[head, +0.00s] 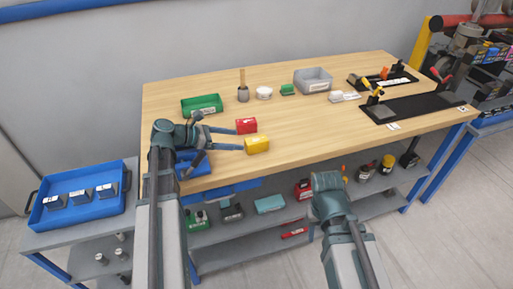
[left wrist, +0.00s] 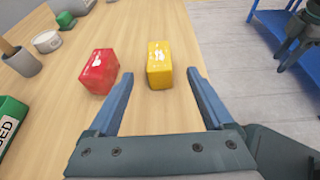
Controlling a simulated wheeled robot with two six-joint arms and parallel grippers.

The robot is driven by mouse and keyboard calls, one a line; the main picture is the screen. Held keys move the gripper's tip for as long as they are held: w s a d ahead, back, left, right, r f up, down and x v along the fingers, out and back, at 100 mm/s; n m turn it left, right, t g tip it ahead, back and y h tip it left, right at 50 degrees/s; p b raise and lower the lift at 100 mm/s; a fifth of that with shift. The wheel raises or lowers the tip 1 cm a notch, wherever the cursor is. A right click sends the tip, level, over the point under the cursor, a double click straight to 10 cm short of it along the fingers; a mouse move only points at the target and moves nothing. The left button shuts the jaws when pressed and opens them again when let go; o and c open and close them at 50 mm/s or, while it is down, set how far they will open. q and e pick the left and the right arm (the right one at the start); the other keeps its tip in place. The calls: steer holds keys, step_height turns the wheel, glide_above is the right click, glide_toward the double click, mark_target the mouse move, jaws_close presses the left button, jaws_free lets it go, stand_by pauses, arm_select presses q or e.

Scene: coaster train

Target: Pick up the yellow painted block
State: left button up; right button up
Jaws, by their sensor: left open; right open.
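The yellow painted block (head: 257,145) sits on the wooden workbench near its front edge. In the left wrist view the yellow block (left wrist: 159,66) appears upright between the two fingertips, with a gap on each side. My left gripper (head: 237,139) is open and empty, reaching in from the left with its fingertips just short of the block. It also shows in the left wrist view (left wrist: 158,76), fingers spread. My right arm is low in front of the bench, and its gripper is not visible.
A red block (head: 246,126) stands close behind the yellow one; in the left wrist view the red block (left wrist: 99,72) is beside the left finger. A green bin (head: 202,105), a grey bin (head: 313,79) and black tool trays (head: 411,106) are farther off. Bench right of the blocks is clear.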

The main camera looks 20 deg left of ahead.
mark_target(252, 140)
arm_select(q)
steer(key=shift+b+x, duration=0.95)
steer(key=shift+x, duration=1.45)
steer(key=shift+w+d+f, duration=0.15)
steer(key=shift+w, duration=0.1)
jaws_close()
